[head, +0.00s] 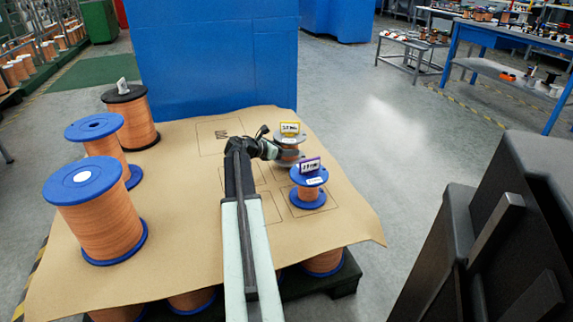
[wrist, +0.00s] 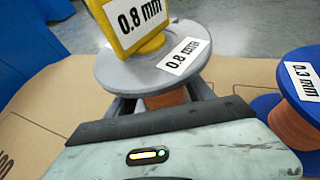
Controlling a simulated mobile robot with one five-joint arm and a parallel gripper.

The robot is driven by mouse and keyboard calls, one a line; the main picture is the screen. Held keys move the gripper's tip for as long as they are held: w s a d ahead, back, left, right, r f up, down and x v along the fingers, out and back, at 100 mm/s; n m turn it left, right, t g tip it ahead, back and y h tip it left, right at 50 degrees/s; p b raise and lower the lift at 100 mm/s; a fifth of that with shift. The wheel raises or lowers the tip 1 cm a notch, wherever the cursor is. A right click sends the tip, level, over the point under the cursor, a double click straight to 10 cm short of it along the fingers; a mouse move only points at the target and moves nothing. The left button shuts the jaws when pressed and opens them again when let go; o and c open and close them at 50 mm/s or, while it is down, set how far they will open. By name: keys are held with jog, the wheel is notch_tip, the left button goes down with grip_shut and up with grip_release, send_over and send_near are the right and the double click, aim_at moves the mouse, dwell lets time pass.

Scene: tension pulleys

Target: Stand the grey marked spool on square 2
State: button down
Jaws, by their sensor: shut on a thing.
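The grey spool (head: 289,152) with copper wire stands upright at the right rear of the brown paper, with a yellow-framed tag (head: 290,128) on top. In the wrist view the grey spool (wrist: 112,72) carries a 0.8 mm tag (wrist: 138,20) and a 0.8 label. My gripper (head: 275,150) is shut on it below the upper flange; its fingers (wrist: 165,98) show on both sides of the wire. Whether the spool touches the paper, I cannot tell. Square outlines (head: 268,207) are drawn on the paper; my arm hides part of them and I cannot read a 2.
A small blue spool (head: 309,194) with a purple-framed tag stands close in front of the grey one; its label reads 0.3 mm in the wrist view (wrist: 298,123). Large spools (head: 100,215) stand along the left. A blue block (head: 215,60) rises behind.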

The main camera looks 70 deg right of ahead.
notch_tip(320, 180, down, 4)
jog(key=b, duration=0.4)
jog(key=shift+r, duration=0.25)
jog(key=shift+f, duration=0.1)
jog(key=shift+c, duration=1.9)
grip_release()
jog(key=shift+r+p, duration=0.2)
jog(key=shift+p, duration=0.15)
jog(key=p+v, duration=0.4)
jog(key=v, duration=0.8)
jog(key=shift+f, duration=0.2)
jog(key=shift+r, duration=0.1)
